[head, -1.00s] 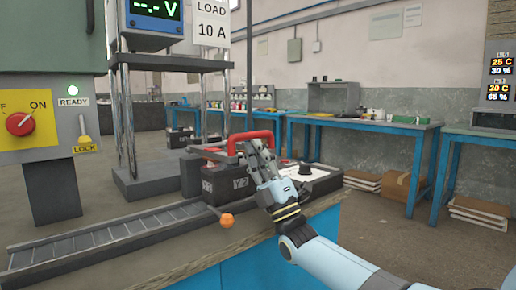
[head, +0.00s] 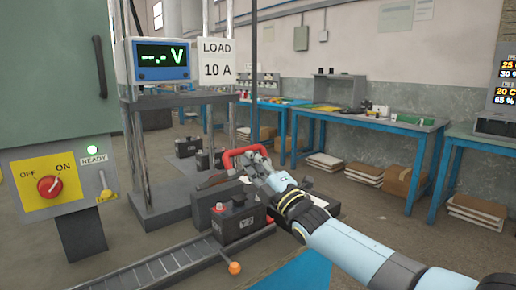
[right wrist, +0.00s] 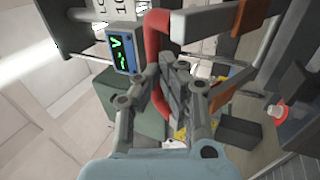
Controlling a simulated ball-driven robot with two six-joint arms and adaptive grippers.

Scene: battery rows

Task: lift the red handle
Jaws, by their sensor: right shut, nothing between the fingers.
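The red handle (head: 231,155) is a bent bar above the black battery at the middle of the head view. In the right wrist view the red handle (right wrist: 157,38) runs past the fingers, close beside them. My right gripper (head: 254,170) is at the handle's right part and covers some of it. In the right wrist view its fingers (right wrist: 176,82) are closed together with nothing between them. Whether they touch the handle I cannot tell. My left gripper is in neither current view.
A black battery (head: 238,224) stands by the roller conveyor (head: 165,270), with an orange knob (head: 234,268) in front. A panel with a red switch (head: 50,187) stands left. Blue workbenches (head: 375,121) line the wall.

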